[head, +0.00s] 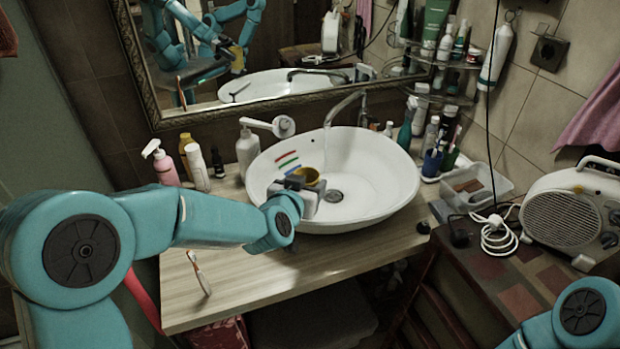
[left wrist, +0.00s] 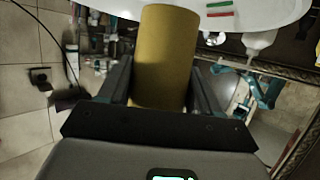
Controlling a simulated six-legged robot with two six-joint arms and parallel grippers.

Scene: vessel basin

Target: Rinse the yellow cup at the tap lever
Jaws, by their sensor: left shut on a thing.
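The yellow cup (head: 308,175) is over the white basin (head: 375,165), left of the drain. My left gripper (head: 300,190) is shut on it and hides part of it. In the left wrist view the cup (left wrist: 165,50) stands between the two dark fingers of the left gripper (left wrist: 160,85). A curved metal tap spout (head: 345,106) reaches over the basin's back rim. I cannot tell whether water runs. My right gripper is out of view.
A toothbrush (head: 199,272) is at the counter's front left. A clear tray (head: 475,188) and fan heater (head: 570,215) are right.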

